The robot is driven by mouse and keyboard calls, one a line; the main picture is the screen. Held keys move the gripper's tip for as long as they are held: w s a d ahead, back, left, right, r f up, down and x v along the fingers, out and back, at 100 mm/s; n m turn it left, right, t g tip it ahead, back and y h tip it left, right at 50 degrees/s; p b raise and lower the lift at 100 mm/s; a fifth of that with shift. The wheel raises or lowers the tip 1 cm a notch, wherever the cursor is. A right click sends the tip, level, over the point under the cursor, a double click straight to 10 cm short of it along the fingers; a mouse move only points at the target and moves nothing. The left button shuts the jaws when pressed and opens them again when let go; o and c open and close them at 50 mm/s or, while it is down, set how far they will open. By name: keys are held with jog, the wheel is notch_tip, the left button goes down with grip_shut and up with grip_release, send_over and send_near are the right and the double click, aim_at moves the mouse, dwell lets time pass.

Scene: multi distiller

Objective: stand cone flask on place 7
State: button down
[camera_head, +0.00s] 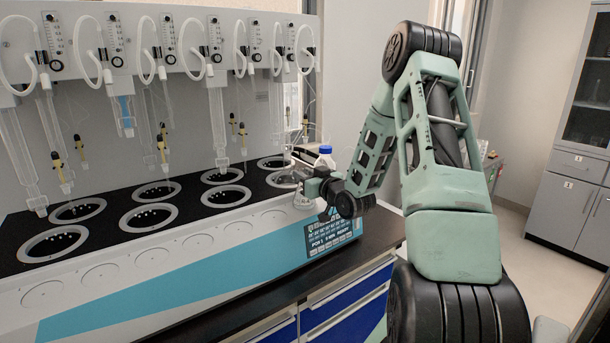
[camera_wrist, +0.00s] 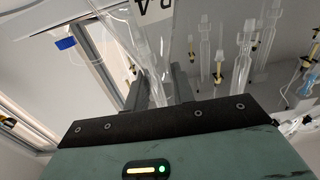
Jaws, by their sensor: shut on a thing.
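My gripper (camera_head: 303,178) is at the right end of the multi distiller (camera_head: 130,262), beside the front-row right well. In the wrist view its two fingers (camera_wrist: 157,92) are shut on a clear glass cone flask (camera_wrist: 148,48). The head view shows only a little of the flask (camera_head: 302,200), by the gripper and near the machine's right end. I cannot tell whether its base touches anything. The distiller's black top has two rows of round, grey-rimmed wells (camera_head: 226,196). No place number is readable on them.
Glass tubes (camera_head: 217,125) and yellow-tipped droppers (camera_head: 163,148) hang over the wells. A bottle with a blue cap (camera_head: 325,150) stands behind my gripper. A lit display panel (camera_head: 331,238) is at the machine's front right corner. Open floor lies to the right.

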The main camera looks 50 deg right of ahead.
jog(key=shift+f, duration=0.2)
jog(key=c, duration=1.2)
grip_release()
jog(key=shift+r, duration=0.1)
jog(key=shift+r, duration=0.1)
